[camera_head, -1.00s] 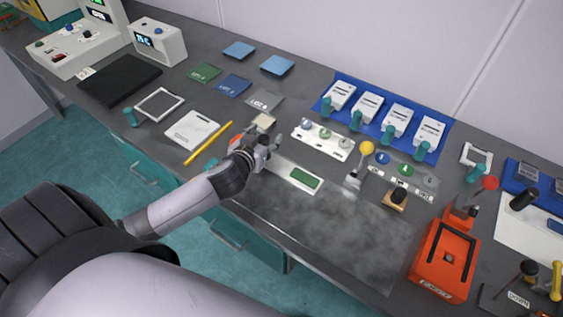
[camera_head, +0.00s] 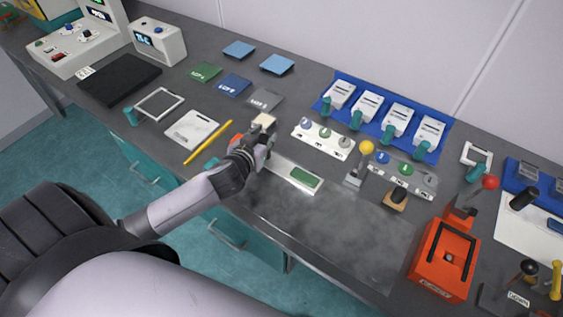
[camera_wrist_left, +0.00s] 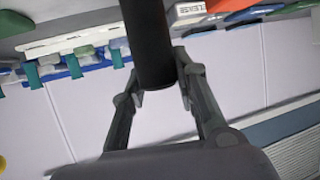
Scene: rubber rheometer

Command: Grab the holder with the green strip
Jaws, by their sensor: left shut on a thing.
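The holder (camera_head: 281,166) is a pale flat bar lying on the bench in the head view, with a green strip (camera_head: 305,178) on its right part. My left gripper (camera_head: 265,143) is at the holder's left end and hides that end. In the left wrist view its two fingers (camera_wrist_left: 163,93) are shut on a dark upright cylinder (camera_wrist_left: 150,40), which appears to be the holder's handle. The join between cylinder and bar is hidden. My right gripper is not in view.
A cream block (camera_head: 264,121) lies just beyond my left gripper. A white tray (camera_head: 322,138) with round pieces is behind the holder, and a yellow-knobbed lever (camera_head: 354,176) is to its right. The bench front right of the holder is clear.

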